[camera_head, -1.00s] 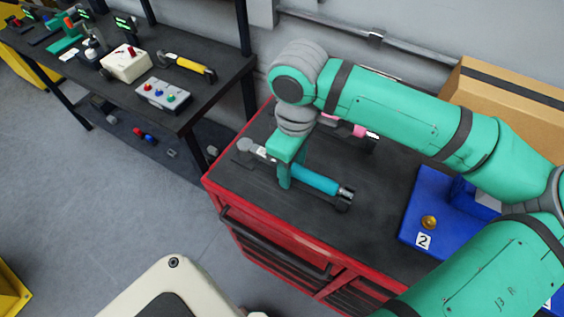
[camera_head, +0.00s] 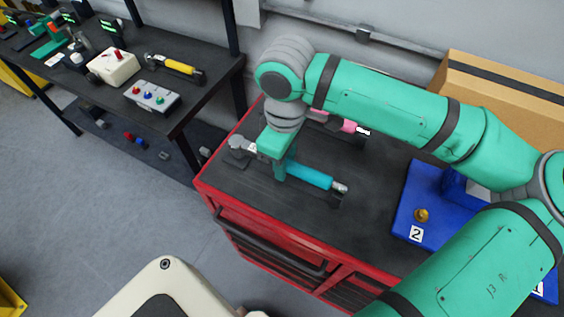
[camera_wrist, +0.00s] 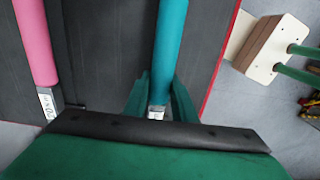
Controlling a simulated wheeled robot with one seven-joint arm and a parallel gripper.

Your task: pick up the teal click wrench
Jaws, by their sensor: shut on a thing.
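The teal click wrench (camera_head: 312,176) is over the left part of the black top of a red tool cabinet. Its silver head points left and its handle end points right. Dark supports or shadows show below both ends, and the wrench appears slightly above them. My gripper (camera_head: 279,170) comes down from above and is shut on the wrench near where the handle meets the metal shaft. In the wrist view the teal handle (camera_wrist: 171,35) runs up between the two green fingers (camera_wrist: 160,98). The grip contact is partly hidden by the fingers.
A pink-handled wrench (camera_head: 340,123) lies behind, partly hidden by my arm. A blue fixture (camera_head: 408,218) marked 2 stands at right, with a cardboard box (camera_head: 495,95) behind. A dark bench (camera_head: 210,95) with tools is at left. The cabinet's front top is clear.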

